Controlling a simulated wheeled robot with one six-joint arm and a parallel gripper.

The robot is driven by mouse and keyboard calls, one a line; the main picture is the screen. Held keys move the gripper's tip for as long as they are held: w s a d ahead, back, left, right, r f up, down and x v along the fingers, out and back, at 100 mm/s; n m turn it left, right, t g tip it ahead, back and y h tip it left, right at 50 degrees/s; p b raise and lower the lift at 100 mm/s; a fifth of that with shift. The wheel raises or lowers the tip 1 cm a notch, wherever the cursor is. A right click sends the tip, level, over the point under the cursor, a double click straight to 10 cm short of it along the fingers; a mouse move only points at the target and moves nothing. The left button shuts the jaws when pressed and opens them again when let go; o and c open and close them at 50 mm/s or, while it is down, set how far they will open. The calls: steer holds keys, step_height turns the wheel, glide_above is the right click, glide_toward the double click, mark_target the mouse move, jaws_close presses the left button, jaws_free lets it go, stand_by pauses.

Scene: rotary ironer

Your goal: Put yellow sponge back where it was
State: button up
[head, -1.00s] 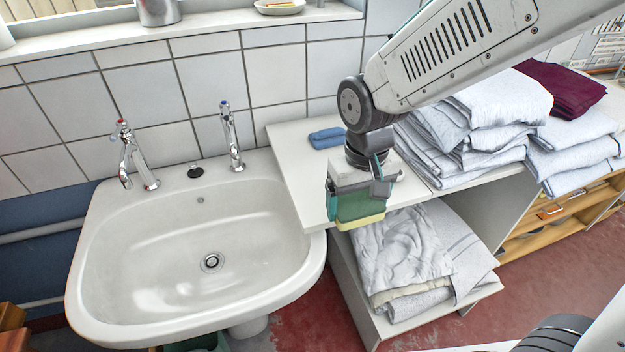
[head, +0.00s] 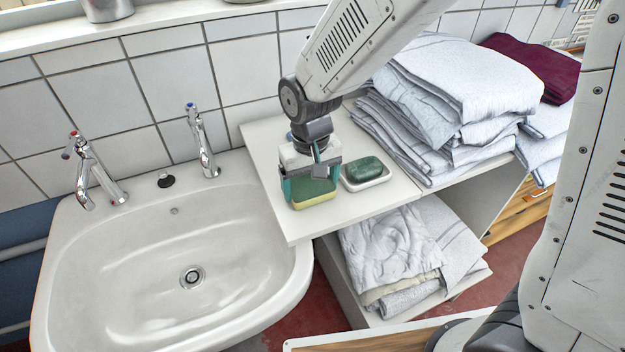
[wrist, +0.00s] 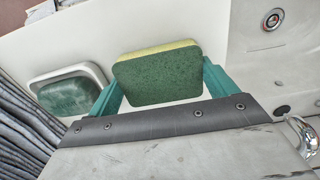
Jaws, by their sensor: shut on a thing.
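The yellow sponge (head: 312,198) has a yellow layer and a green scouring layer. My gripper (head: 311,188) is shut on it, with one teal finger on each side. The sponge is over the white counter (head: 325,222), near its front left part, with the yellow side low. I cannot tell whether it touches the counter or hangs just above. In the wrist view the sponge (wrist: 158,78) sits between the teal fingers, its green face toward the camera and its yellow edge along the far side.
A green soap bar (head: 363,169) lies in a white dish (head: 377,182) just right of the sponge. Folded towels (head: 455,85) are stacked further right. The sink (head: 110,250) is left of the counter. A blue item (head: 290,137) is mostly hidden behind my gripper.

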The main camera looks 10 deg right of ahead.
mark_target(311, 185)
steer(key=shift+f, duration=0.1)
steer(key=o, duration=0.9)
step_height(311, 185, up, 12)
steer(key=s+d+r+m, duration=0.1)
steer(key=s+d+r, duration=0.25)
steer(key=d, duration=0.25)
steer(key=s+d+r+m, duration=0.1)
steer(key=s+d+r, duration=0.25)
steer(key=d, duration=0.35)
steer(key=shift+m+t, duration=0.6)
steer(key=s+d, duration=0.2)
steer(key=s, duration=0.2)
steer(key=s+d, duration=0.3)
steer(key=s, duration=0.1)
steer(key=s+d, duration=0.3)
steer(key=s, duration=0.1)
steer(key=shift+s+f, duration=0.25)
steer(key=shift+f, duration=0.15)
